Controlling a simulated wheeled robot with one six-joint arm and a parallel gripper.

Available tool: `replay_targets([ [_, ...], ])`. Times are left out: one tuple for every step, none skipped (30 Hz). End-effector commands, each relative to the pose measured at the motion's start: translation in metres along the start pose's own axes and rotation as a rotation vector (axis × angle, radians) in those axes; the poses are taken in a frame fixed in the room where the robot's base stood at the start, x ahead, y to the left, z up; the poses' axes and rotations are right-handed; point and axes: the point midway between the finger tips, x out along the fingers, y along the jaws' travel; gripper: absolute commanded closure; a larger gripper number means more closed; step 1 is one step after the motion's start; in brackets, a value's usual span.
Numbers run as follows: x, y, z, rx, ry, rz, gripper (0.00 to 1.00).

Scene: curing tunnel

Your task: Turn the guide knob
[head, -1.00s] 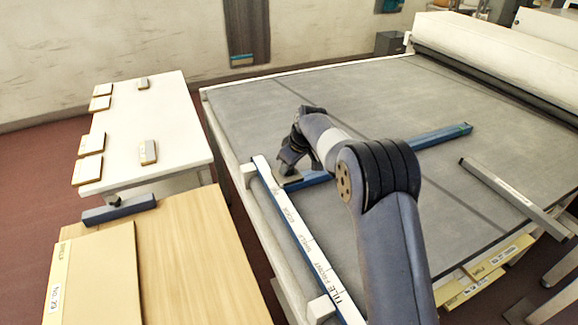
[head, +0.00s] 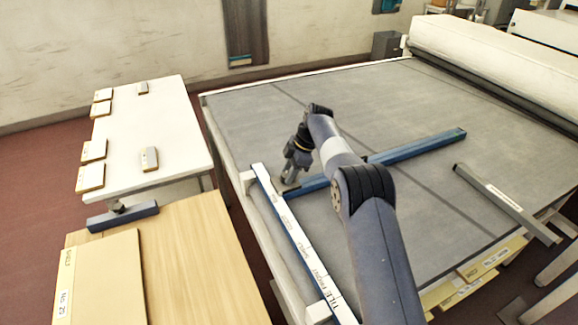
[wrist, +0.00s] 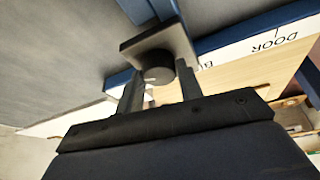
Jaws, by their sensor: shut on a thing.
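The guide knob (wrist: 158,72) is a small dark round knob under a grey square plate (wrist: 150,42) in the wrist view. My gripper (wrist: 160,76) has one finger on each side of the knob and is shut on it. In the head view my gripper (head: 291,176) is at the near-left end of the blue guide bar (head: 420,146), beside the white scale rail (head: 300,238). The knob is hidden there by my gripper. The bar lies across the grey belt (head: 400,100).
A white table (head: 150,115) with several small blocks and a wooden table (head: 200,260) stand left of the belt. A loose grey bar (head: 505,203) lies at the belt's right edge. A white roller housing (head: 490,60) spans the back right. The far belt is clear.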

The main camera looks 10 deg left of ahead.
Motion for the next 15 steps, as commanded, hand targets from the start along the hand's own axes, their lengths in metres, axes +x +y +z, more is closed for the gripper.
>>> replay_targets([
  [-0.0033,0.0010,-0.0008,-0.027,0.001,-0.011,0.88],
  [-0.0034,0.0011,-0.0009,-0.043,0.002,-0.018,0.88],
  [-0.0030,0.0011,-0.0007,-0.063,0.003,-0.026,0.88],
  [-0.0029,0.0014,-0.0006,-0.076,0.004,-0.031,0.88],
  [-0.0030,0.0014,-0.0007,-0.088,0.005,-0.036,0.88],
  [-0.0026,0.0014,-0.0004,-0.105,0.005,-0.043,0.88],
  [-0.0024,0.0016,-0.0004,-0.115,0.006,-0.047,0.88],
  [-0.0024,0.0016,-0.0004,-0.125,0.006,-0.051,0.88],
  [-0.0021,0.0016,-0.0003,-0.138,0.007,-0.056,0.88],
  [-0.0016,0.0016,-0.0001,-0.145,0.008,-0.060,0.88],
  [-0.0018,0.0019,-0.0001,-0.153,0.008,-0.062,0.88],
  [-0.0017,0.0019,-0.0001,-0.162,0.008,-0.066,0.88],
  [-0.0014,0.0017,0.0001,-0.168,0.009,-0.069,0.88],
  [-0.0012,0.0017,0.0002,-0.173,0.009,-0.071,0.88],
  [-0.0009,0.0018,0.0003,-0.179,0.009,-0.073,0.88],
])
